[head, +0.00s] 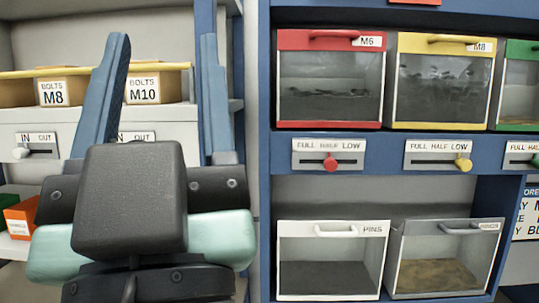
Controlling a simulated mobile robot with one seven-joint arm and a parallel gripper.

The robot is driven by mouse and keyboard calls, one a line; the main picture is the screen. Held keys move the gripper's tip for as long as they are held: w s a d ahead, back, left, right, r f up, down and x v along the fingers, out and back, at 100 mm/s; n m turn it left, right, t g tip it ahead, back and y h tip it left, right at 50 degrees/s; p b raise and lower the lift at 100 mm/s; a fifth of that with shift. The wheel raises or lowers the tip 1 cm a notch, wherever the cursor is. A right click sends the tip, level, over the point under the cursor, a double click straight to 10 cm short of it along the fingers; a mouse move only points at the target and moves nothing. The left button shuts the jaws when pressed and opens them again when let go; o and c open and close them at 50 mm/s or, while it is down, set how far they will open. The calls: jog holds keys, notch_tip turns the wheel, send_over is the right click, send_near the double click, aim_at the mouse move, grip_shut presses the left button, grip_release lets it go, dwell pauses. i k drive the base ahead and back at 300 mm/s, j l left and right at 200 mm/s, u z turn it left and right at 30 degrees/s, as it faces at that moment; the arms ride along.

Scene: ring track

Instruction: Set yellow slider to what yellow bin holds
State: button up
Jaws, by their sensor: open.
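The yellow bin (443,42), labelled M8, is at the upper right with a clear front and a yellow handle. Grey contents with dark bits show behind the front, reaching above its middle; the exact top edge is blurred. Below it, the yellow slider (463,163) sits in a slot under a plate (432,147) reading FULL HALF LOW. Its knob is at the right end, under LOW. My gripper (164,38) is open and empty at the left, fingers pointing up, well apart from the slider.
A red bin (330,40) labelled M6 has a red slider (330,163) near the middle of its slot. A green bin (522,47) is cut off at right. PINS and grey bins stand below. Bolt boxes (52,93) sit on the left shelf. A blue upright (264,150) divides the shelves.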

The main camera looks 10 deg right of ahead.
aim_at(463, 164)
jog(key=l+z, duration=0.35)
jog(key=i+l+z, duration=0.1)
jog(key=z, duration=0.25)
jog(key=i+l+z, duration=0.15)
jog(key=z, duration=0.2)
